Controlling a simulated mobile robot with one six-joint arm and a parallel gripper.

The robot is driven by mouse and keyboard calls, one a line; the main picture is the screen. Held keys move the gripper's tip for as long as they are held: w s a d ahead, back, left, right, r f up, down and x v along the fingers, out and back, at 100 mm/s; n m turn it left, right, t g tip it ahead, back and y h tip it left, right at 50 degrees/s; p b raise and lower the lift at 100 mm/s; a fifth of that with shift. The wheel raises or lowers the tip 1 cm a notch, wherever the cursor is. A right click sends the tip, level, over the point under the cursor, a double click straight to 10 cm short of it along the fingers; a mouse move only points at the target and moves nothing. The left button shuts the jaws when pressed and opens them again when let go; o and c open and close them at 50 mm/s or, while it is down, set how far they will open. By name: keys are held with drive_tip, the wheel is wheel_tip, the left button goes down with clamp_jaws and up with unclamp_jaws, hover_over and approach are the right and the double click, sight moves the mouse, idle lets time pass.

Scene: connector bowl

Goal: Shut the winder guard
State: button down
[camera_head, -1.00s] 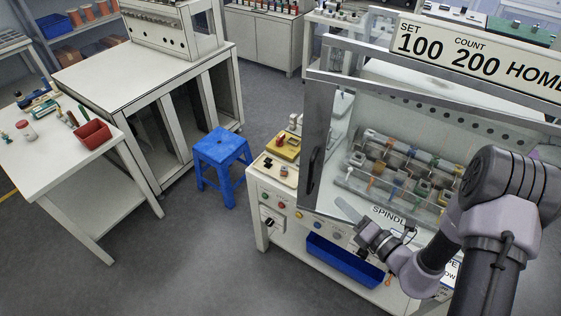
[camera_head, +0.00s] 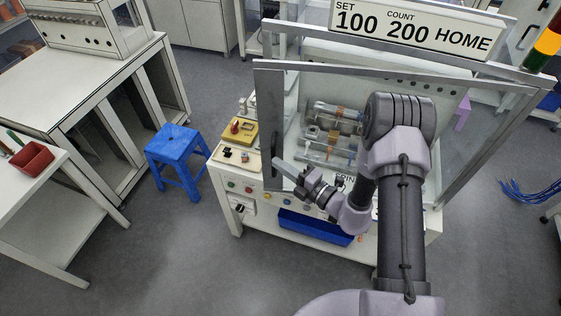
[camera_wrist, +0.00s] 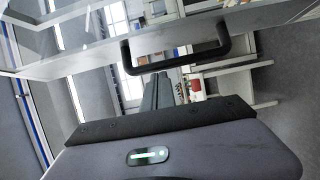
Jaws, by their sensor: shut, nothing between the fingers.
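The winder guard (camera_head: 400,71) is a clear panel in a grey metal frame on the front of the winder. Its left edge stands out from the machine's frame, with a gap at the top, so it looks partly open. A black bar handle (camera_head: 275,148) is upright near its left edge; the wrist view shows the handle (camera_wrist: 178,64) across the upper middle. My gripper (camera_head: 277,163) is shut and empty, its thin tip beside the handle in the head view. In the wrist view the fingers (camera_wrist: 157,80) point towards the handle; whether they touch it is unclear.
A blue stool (camera_head: 174,152) stands left of the winder. A blue bin (camera_head: 315,228) sits low at its front, below the control buttons. A sign reading SET 100 COUNT 200 HOME (camera_head: 415,28) is above. The floor in front at left is clear.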

drive_tip(key=shift+w, duration=0.5)
